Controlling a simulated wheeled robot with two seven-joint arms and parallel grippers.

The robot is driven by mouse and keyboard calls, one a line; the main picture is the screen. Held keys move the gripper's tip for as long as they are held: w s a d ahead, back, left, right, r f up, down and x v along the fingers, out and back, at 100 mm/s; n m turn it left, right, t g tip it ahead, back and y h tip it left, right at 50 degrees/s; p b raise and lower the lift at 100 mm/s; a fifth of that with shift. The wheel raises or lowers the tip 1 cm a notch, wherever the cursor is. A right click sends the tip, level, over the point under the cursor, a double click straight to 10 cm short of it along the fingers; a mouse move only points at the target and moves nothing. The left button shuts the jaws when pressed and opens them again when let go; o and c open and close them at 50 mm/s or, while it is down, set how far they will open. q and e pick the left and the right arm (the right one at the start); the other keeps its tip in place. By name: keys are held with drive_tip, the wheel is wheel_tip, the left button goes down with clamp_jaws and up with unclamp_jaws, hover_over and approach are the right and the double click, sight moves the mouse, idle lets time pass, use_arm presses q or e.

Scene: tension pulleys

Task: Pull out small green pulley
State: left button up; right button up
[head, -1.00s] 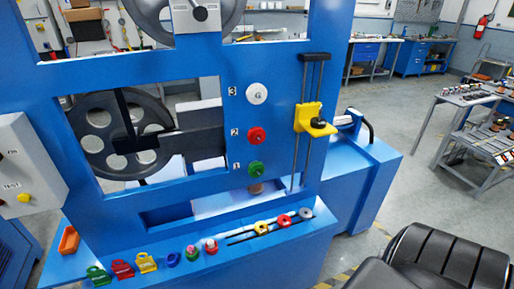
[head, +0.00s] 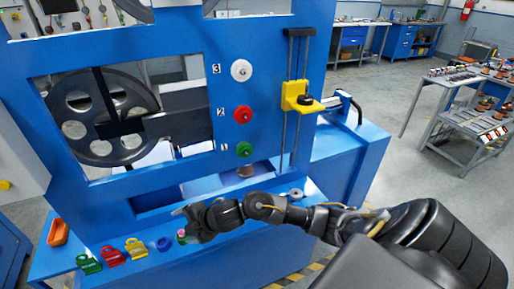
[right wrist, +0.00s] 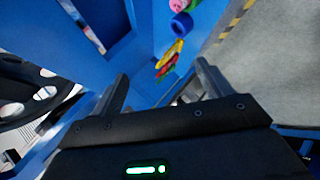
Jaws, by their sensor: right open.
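A green pulley (head: 244,150) is mounted on the blue panel beside the label 1, the lowest in a column below a red pulley (head: 243,115) and a white one (head: 241,70). My right gripper (head: 181,211) is over the ledge in front of the panel, left of and below the green pulley and apart from it. In the right wrist view its two fingers (right wrist: 160,85) are spread with nothing between them at the tips. A small pink-and-green piece (head: 182,237) on the ledge is partly hidden by the gripper. My left gripper is not in view.
Green (head: 88,264), red (head: 113,256) and yellow (head: 136,248) brackets and a blue ring (head: 164,244) lie on the ledge. An orange box (head: 58,232) is at its left end. A yellow block (head: 300,97) sits on vertical rods right of the pulleys. My arm hides the ledge's right part.

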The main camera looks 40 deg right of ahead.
drive_tip(key=w+d+r+n, duration=0.2)
drive_tip(key=d+r+n, duration=0.1)
drive_tip(key=r+n, duration=0.4)
drive_tip(key=n+g+h, duration=0.3)
drive_tip(key=n+h, duration=0.1)
drive_tip(key=h, duration=0.1)
approach(247, 149)
drive_tip(key=f, duration=0.1)
drive_tip(key=x, duration=1)
drive_tip(key=shift+w+r, duration=0.25)
drive_tip(key=shift+w, duration=0.1)
drive_tip(key=c, duration=1.1)
drive_tip(key=shift+s, duration=0.1)
drive_tip(key=shift+s+a+p, duration=0.35)
drive_tip(key=shift+s+p, duration=0.15)
drive_tip(key=shift+s, duration=0.4)
drive_tip(key=shift+s+a+p, duration=0.3)
drive_tip(key=shift+s+p, duration=0.2)
drive_tip(key=shift+s, duration=0.35)
